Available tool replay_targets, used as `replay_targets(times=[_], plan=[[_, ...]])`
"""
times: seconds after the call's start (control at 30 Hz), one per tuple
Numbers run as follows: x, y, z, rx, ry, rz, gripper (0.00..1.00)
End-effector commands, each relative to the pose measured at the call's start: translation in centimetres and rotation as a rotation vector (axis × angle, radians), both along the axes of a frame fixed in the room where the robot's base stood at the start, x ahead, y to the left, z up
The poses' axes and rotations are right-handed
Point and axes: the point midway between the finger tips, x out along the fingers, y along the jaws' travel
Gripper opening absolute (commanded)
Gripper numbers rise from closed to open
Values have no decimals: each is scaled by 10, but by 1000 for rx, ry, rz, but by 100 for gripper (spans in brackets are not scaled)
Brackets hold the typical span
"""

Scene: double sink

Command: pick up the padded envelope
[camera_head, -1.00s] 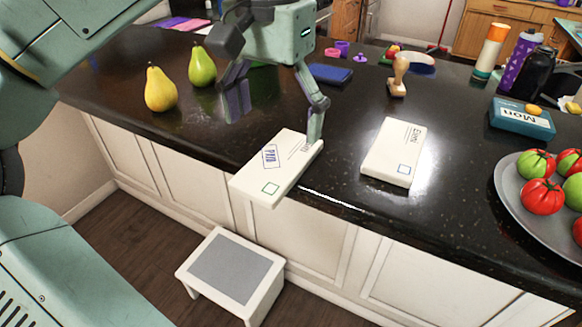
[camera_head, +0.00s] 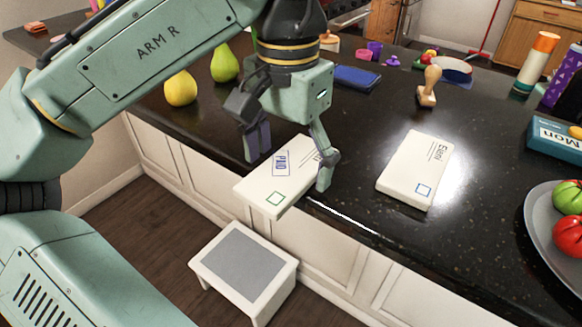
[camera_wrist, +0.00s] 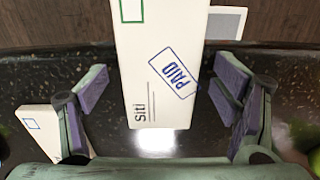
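A thick white padded envelope (camera_head: 262,190) with a blue PAID stamp lies on the dark counter, its near end sticking out past the front edge. In the wrist view this envelope (camera_wrist: 155,75) shows the name "Siti" and lies between the fingers. My gripper (camera_head: 290,166) is open and straddles it from above, one finger on each side. The wrist view also shows my gripper (camera_wrist: 161,92) with a gap on both sides of the envelope. A second white envelope (camera_head: 413,172), marked "Eleni", lies flat to the right, apart from the gripper.
Two pears (camera_head: 181,89) stand behind at the left. A wooden stamp (camera_head: 429,88) and a blue pad (camera_head: 357,77) lie farther back. A step stool (camera_head: 243,262) stands on the floor below.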

Motion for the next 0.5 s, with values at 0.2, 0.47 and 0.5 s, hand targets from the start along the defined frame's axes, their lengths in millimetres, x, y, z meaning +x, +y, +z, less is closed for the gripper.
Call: replay_targets(times=[0.2,0.47,0.5], plan=[[0,0,0,0,0,0,64],[0,0,0,0,0,0,47],[0,0,0,0,0,0,44]])
